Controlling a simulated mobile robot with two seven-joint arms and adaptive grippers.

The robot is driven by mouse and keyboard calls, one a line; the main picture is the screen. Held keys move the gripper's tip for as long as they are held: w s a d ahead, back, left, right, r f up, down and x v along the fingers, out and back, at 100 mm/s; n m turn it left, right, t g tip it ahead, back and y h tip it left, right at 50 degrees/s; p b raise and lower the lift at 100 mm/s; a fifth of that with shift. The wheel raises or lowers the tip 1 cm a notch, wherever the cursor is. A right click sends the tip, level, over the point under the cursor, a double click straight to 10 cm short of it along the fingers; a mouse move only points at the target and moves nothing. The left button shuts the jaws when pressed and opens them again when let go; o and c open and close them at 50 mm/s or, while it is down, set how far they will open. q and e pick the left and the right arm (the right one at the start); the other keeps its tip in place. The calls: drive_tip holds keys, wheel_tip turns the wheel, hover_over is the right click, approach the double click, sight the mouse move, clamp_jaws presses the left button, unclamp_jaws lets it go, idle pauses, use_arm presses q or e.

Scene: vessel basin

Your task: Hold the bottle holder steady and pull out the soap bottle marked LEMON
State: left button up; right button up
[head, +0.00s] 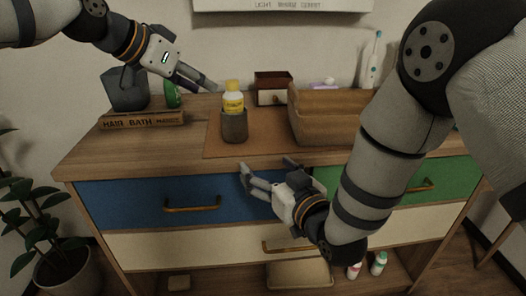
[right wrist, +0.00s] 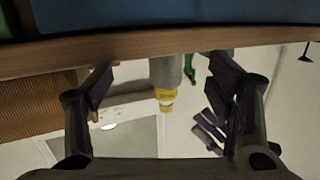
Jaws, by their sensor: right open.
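My right gripper (head: 266,171) is open and empty in front of the dresser's front edge, below the holder. My left gripper (head: 205,86) is up and left of the bottle, apart from it; its finger gap is unclear.
A wooden basin-like box (head: 330,115) stands right of the holder, with a small brown box (head: 272,88) behind. A lettered wooden block (head: 142,119), a grey pot (head: 124,90) and a green bottle (head: 172,95) are at left. The dresser edge lies between my right gripper and the holder.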

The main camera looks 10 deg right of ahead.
sight(240, 128)
drive_tip(key=shift+n+t+y, duration=0.3)
drive_tip(key=shift+t+y, duration=0.1)
drive_tip(key=shift+t, duration=0.1)
drive_tip(key=w+a+r, duration=0.1)
drive_tip(key=w+a, duration=0.1)
drive_tip(key=w, duration=0.2)
drive_tip(key=w+a+r, duration=0.1)
drive_tip(key=w, duration=0.3)
drive_tip(key=w+a+r, duration=0.1)
drive_tip(key=w+a, duration=0.1)
drive_tip(key=w, duration=0.2)
drive_tip(key=shift+w+a+r, duration=0.2)
drive_tip(key=shift+a+r, duration=0.15)
drive_tip(key=c, duration=1.3)
